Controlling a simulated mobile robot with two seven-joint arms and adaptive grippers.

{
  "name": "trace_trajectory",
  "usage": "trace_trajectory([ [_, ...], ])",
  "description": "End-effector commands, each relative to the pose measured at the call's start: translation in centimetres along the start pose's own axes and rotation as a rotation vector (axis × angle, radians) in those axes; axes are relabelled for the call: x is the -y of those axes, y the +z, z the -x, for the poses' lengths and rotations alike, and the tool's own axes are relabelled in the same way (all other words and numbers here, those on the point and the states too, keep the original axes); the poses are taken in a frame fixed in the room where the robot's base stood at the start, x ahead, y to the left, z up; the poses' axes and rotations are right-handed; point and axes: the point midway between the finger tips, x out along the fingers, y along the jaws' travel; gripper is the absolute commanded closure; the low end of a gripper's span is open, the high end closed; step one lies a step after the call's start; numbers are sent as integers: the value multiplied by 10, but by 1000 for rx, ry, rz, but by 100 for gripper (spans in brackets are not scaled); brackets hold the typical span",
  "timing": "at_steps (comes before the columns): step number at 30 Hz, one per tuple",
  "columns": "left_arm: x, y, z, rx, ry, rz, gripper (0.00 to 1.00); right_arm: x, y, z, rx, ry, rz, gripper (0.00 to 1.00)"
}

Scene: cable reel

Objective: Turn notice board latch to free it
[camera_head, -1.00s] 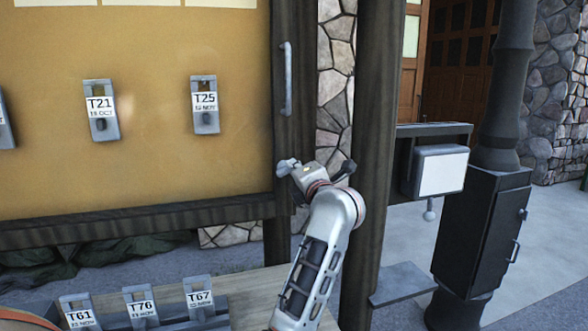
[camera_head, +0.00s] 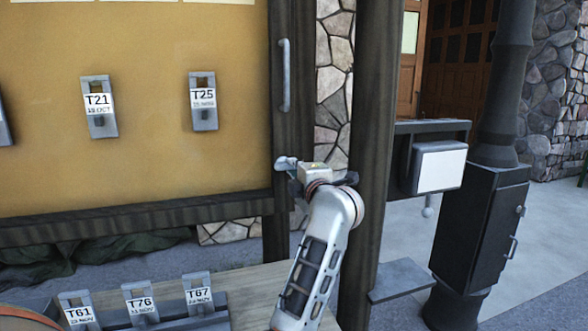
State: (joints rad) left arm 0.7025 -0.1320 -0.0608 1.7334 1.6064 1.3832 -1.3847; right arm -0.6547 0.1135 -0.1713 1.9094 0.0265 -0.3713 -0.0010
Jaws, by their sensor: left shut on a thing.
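The notice board (camera_head: 150,150) has a yellow-brown panel in a dark wooden frame, with a long grey vertical handle (camera_head: 285,75) on its right side. A small pale grey piece, seemingly the latch (camera_head: 285,162), shows on the right frame post below the handle. My left gripper (camera_head: 300,178) is at this post, shut on what appears to be the latch. Its body and wrist hide most of the latch and the contact. My right gripper is not in view.
Tags T21 (camera_head: 99,106) and T25 (camera_head: 203,101) hang on the panel. Tags T61, T76 and T67 (camera_head: 198,295) stand in a rack on the wooden table below. A dark post (camera_head: 368,140) stands close to the right of my gripper, with a white-fronted box (camera_head: 440,168) beyond.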

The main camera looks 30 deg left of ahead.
Motion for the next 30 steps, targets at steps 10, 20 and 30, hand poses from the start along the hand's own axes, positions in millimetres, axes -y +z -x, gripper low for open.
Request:
trace_trajectory([
  [10, 0, 0, 0, 0, 1, -2, 72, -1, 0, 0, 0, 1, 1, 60],
  [20, 0, 1, 5, 2, 0, 0, 72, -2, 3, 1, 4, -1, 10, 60],
  [30, 1, 1, 55, 3, -1, 2, 72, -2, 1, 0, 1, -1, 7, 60],
])
